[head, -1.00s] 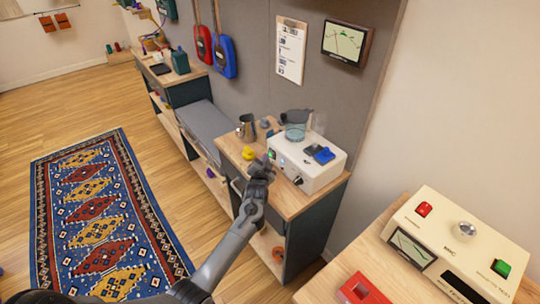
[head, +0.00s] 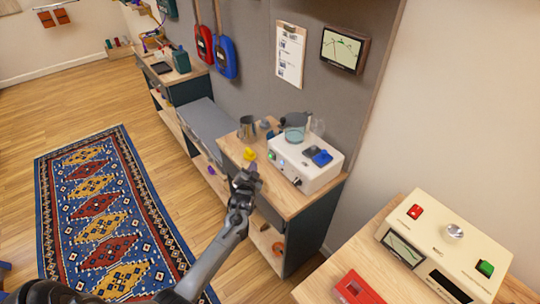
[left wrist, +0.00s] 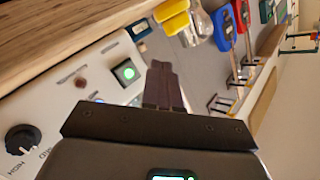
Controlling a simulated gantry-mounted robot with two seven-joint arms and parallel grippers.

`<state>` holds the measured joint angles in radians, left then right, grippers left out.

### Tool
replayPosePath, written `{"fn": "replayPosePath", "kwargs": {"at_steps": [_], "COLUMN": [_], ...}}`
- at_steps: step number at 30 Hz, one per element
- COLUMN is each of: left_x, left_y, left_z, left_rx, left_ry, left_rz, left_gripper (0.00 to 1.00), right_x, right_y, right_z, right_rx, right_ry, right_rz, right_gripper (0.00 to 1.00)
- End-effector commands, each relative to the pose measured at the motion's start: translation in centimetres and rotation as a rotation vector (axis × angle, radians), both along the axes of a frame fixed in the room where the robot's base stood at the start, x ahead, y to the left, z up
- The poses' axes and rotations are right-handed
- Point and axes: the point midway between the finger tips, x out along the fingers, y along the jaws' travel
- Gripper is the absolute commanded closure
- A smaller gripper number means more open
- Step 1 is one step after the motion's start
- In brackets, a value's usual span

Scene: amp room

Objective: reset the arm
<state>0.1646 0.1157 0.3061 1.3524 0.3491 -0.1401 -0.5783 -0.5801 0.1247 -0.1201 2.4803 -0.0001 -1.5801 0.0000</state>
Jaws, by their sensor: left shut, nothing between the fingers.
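My left gripper (head: 246,178) is shut and empty in the head view, in front of the wooden counter's near edge. It stands to the left of and apart from the white device (head: 306,168), which has a green lit button, a black knob and blue and dark pieces on top. In the left wrist view the shut dark fingers (left wrist: 163,85) lie in front of the device's panel, with the green lit button (left wrist: 127,72) and the black knob (left wrist: 22,138) in sight. My right gripper is not in view.
A yellow duck-like object (head: 249,154) and a metal pitcher (head: 247,128) stand on the counter (head: 290,202). A second cream device (head: 455,235) and a red block (head: 355,288) sit on the table at the lower right. The floor with the patterned rug (head: 105,215) is open.

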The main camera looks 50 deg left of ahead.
Motion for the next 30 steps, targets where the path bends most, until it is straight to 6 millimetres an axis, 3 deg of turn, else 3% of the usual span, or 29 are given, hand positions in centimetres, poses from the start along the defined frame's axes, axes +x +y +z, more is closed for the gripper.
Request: {"fn": "replayPosePath", "kwargs": {"at_steps": [12,17,20,23,26,30], "left_x": [-0.1,-0.9,-2.3,-4.9,-8.9,-15.8], "left_y": [-0.2,-2.5,-6.0,-11.0,-16.7,-24.0], "left_z": [-0.1,-0.9,-1.8,-3.0,-3.9,-4.1], "left_rx": [-0.005,-0.069,-0.158,-0.275,-0.399,-0.548], "left_ry": [0.004,0.045,0.107,0.208,0.335,0.530], "left_rz": [-0.005,-0.051,-0.111,-0.183,-0.243,-0.296], "left_gripper": [1.00,1.00,1.00,1.00,1.00,1.00], "right_x": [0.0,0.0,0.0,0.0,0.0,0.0], "right_y": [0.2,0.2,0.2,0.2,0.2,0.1], "right_z": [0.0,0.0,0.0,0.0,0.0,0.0], "right_rx": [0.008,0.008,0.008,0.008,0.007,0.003], "right_ry": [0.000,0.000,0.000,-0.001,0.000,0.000], "right_rz": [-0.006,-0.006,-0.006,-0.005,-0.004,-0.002], "right_gripper": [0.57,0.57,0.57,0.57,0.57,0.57]}}
